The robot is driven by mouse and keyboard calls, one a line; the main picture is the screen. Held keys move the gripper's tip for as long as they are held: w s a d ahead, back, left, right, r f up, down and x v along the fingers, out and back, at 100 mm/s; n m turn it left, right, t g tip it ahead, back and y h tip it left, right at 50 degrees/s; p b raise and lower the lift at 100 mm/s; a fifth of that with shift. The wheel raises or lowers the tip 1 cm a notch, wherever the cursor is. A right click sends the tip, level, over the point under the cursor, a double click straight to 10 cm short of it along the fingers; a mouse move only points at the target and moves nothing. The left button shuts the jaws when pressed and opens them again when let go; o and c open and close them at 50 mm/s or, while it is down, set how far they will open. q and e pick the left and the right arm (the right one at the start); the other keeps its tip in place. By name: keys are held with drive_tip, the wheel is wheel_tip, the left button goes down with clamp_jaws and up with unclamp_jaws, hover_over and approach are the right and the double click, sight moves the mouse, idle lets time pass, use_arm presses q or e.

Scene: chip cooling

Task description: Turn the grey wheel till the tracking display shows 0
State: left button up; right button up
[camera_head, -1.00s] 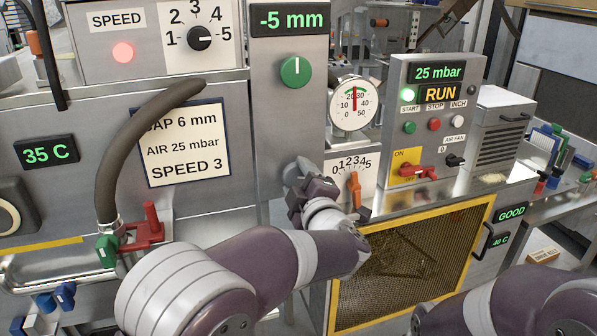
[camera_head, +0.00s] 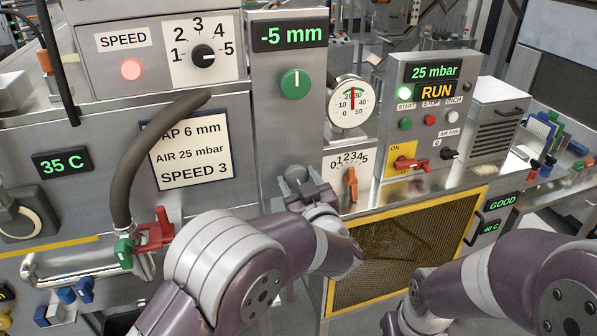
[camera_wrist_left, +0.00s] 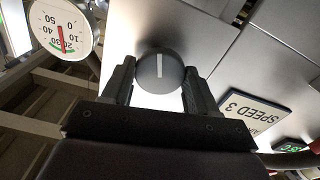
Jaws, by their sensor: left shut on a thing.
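The tracking display (camera_head: 290,34) reads -5 mm in green at the top of the grey column. The grey wheel (camera_head: 295,173) sits low on that column, partly hidden by my left gripper. In the left wrist view the grey wheel (camera_wrist_left: 160,68) is round, with a white line along the picture's vertical. My left gripper (camera_head: 297,184) is shut on the wheel, one finger on each side of it; its fingers also show in the left wrist view (camera_wrist_left: 160,84). My right arm shows at the lower right, but its gripper is out of view.
A green knob (camera_head: 295,84) is above the wheel. A dial gauge (camera_head: 352,103) and an orange-pointer selector (camera_head: 351,180) stand to the right. A dark hose (camera_head: 135,165) and red handle (camera_head: 156,230) are at the left. A yellow-framed mesh panel (camera_head: 380,268) is below right.

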use_arm(q)
drive_tip(key=m+p, duration=0.2)
drive_tip(key=m, duration=0.1)
drive_tip(key=shift+f, duration=0.25)
drive_tip(key=shift+s+f+m+p, duration=0.1)
drive_tip(key=shift+m+p, duration=0.25)
drive_tip(key=shift+m, duration=0.15)
drive_tip(key=o, duration=1.1)
drive_tip(key=shift+c, duration=0.2)
drive_tip(key=shift+r, duration=0.2)
drive_tip(key=shift+s, duration=0.1)
